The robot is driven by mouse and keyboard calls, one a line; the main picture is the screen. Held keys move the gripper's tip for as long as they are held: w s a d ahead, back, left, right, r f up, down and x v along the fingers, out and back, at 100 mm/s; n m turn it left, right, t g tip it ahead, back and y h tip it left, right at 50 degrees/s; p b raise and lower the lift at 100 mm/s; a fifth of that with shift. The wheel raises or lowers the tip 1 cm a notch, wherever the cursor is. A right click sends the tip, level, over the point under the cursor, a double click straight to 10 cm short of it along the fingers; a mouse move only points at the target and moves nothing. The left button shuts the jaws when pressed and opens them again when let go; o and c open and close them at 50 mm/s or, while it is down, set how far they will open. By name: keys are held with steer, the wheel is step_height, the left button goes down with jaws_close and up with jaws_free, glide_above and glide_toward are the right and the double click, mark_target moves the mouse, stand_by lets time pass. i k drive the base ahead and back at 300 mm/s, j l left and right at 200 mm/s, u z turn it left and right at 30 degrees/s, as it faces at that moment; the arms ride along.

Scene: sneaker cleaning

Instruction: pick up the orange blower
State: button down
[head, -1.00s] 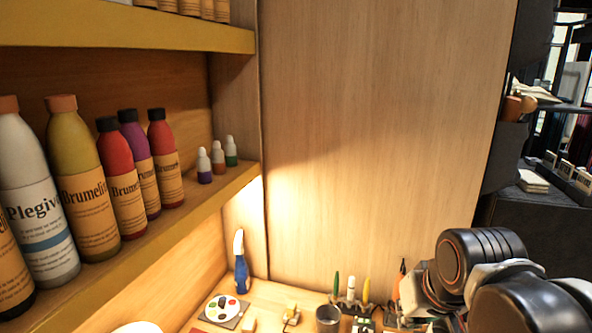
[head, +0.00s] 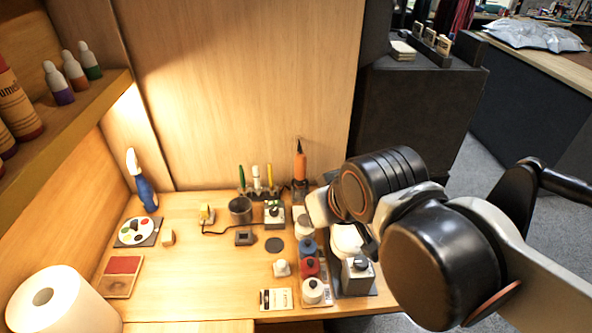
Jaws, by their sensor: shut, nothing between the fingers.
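The orange blower (head: 300,167) looks to be the upright orange piece with a thin dark tip at the back of the wooden workbench (head: 190,235), right of the pens. Its lower part meets a dark base. My arm's dark round joints (head: 430,262) fill the right side of the head view, in front of and to the right of the blower. I cannot make out my gripper's fingers in this view. Nothing covers the orange body.
Pens (head: 255,180) and a grey cup (head: 240,209) stand left of the blower. Several small jars (head: 308,266) and a grey box (head: 357,275) stand in front. The bench's left middle is fairly clear.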

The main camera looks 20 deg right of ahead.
mark_target(301, 158)
steer(key=l+z, duration=0.35)
steer(key=i+l+z, duration=0.15)
steer(key=l+z, duration=0.25)
steer(key=i, duration=0.1)
